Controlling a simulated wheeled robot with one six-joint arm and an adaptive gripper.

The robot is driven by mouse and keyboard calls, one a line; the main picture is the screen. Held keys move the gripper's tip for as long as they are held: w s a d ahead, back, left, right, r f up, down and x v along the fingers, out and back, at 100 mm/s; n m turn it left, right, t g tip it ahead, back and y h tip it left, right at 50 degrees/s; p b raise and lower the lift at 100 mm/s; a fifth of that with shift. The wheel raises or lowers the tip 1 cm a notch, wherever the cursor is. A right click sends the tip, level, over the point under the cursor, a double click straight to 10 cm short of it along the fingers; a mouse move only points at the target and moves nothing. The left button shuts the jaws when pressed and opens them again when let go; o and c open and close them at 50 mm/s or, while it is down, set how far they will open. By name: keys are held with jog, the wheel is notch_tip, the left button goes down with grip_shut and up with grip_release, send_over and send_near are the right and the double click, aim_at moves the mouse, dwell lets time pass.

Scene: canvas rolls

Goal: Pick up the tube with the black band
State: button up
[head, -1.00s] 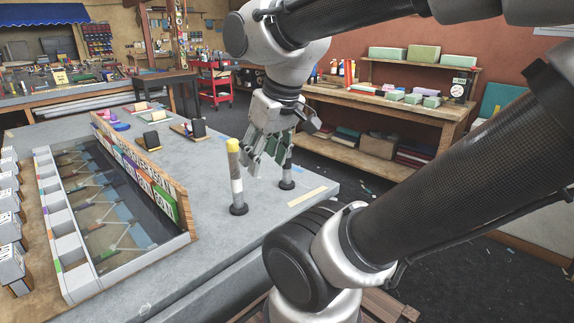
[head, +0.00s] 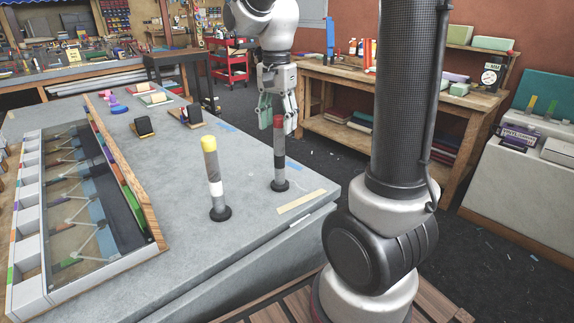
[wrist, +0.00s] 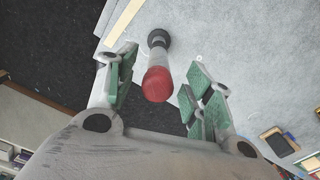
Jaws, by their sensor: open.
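The tube with the black band (head: 279,165) stands upright on a dark round base on the grey table, with a red top. In the wrist view its red cap (wrist: 157,84) faces me, and its band cannot be made out. A second tube (head: 212,175), with a yellow top and a white band, stands upright to its left. My gripper (head: 278,115) is open and points down at the red top. In the wrist view the red cap lies between the two green-padded fingers, with gaps visible on both sides. Contact cannot be seen.
A long open case (head: 155,215) with a wooden side lies on the left of the table. Small dark items on stands (head: 143,127) sit farther back. A pale strip (head: 300,202) lies near the table's front right edge. A wooden bench (head: 400,95) stands behind.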

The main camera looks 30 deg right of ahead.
aim_at(279, 141)
jog(key=f, duration=0.6)
jog(key=shift+d, duration=0.25)
grip_shut()
